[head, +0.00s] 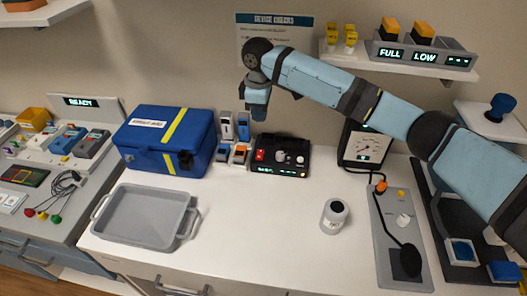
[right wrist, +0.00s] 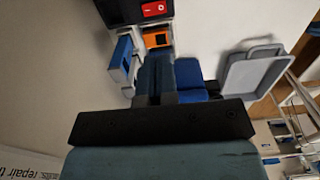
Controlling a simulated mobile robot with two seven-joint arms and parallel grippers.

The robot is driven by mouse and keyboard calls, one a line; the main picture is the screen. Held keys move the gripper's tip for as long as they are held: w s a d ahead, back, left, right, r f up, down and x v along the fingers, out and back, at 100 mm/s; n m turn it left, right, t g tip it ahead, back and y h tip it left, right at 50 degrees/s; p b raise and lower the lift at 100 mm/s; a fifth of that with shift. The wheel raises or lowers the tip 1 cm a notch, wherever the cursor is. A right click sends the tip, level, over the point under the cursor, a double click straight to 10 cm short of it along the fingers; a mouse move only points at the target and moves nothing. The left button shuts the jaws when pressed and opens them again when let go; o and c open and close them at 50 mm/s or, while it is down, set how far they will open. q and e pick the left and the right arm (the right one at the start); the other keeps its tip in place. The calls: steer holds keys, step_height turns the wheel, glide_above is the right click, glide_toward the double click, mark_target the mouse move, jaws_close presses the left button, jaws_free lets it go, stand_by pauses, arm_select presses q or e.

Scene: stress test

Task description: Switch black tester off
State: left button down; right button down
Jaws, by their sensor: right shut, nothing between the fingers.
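The black tester (head: 281,170) sits on the white bench against the wall. It has a red rocker switch (head: 260,155) on its left side, a knob in the middle and a small lit green readout at its front. In the right wrist view the tester (right wrist: 118,11) is cut off at the top edge, and its red rocker (right wrist: 154,9) shows white marks. I cannot tell which way the rocker is tipped. My right gripper (head: 258,116) points down, above and apart from the tester's left side; it is shut and empty. Its fingers also show in the wrist view (right wrist: 155,65). My left gripper is out of view.
Small blue and orange devices (head: 240,153) stand close left of the tester, beside a blue case (head: 165,140). A grey tray (head: 115,232) lies front left. A gauge (head: 366,147) stands to the right, a white jar (head: 335,214) in front. The bench's front middle is clear.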

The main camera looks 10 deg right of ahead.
mark_target(260, 157)
steer(key=shift+a, duration=0.1)
step_height(260, 157, down, 14)
steer(key=shift+f+p, duration=0.1)
steer(key=shift+p, duration=0.25)
stand_by(0.4)
